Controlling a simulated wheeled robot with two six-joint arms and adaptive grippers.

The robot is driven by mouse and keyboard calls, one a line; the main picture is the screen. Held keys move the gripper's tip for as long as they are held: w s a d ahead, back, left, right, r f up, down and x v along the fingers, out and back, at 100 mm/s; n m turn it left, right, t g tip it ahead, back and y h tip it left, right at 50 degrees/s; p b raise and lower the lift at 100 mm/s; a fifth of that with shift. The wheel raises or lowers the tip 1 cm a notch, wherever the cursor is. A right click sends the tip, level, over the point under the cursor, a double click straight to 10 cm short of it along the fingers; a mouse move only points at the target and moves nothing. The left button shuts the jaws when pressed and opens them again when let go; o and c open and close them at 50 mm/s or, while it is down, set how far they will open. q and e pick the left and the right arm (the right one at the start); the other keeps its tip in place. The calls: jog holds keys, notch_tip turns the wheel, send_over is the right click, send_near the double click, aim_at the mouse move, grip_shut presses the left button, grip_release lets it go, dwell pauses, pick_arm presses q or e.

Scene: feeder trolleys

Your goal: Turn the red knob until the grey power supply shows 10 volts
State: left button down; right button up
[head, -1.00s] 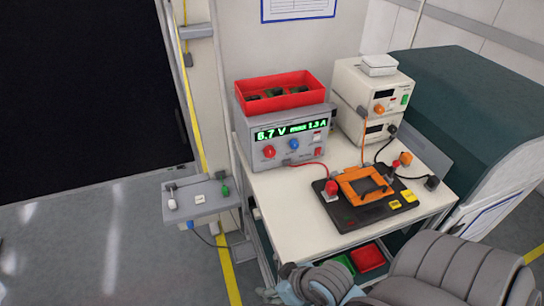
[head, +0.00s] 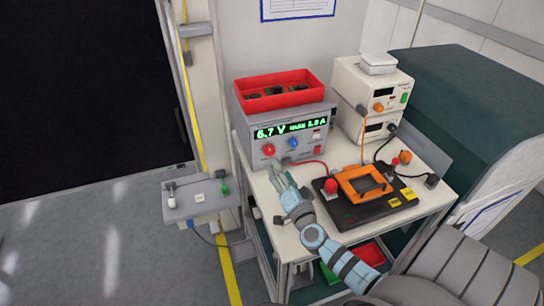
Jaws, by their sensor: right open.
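The grey power supply (head: 244,127) stands at the back left of the white table. Its green display (head: 289,130) reads about 6.7 V; the current figure beside it is blurred. The red knob (head: 269,149) is on its front, at the lower left, with a blue knob (head: 293,143) to its right. My right gripper (head: 276,169) is open and empty, just below and in front of the red knob, seemingly apart from it. My left gripper is not in view.
A red bin (head: 312,95) with dark parts sits on the supply. A red cable (head: 318,162) runs from its front to the right. A black fixture (head: 340,217) with an orange frame and red button fills the table's middle. Cream instruments (head: 346,75) stand at the back right.

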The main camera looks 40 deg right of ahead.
aim_at(271, 152)
jog(key=x, duration=0.2)
jog(key=b+x, duration=0.1)
jog(key=x, duration=0.2)
jog(key=b+x, duration=0.1)
jog(key=x, duration=0.2)
jog(key=shift+w+f, duration=0.15)
jog(key=shift+f, duration=0.15)
jog(key=shift+w+d+r, duration=0.15)
jog(key=shift+w, duration=0.1)
jog(key=shift+r, duration=0.1)
jog(key=c, duration=1.1)
jog(key=shift+c, duration=0.2)
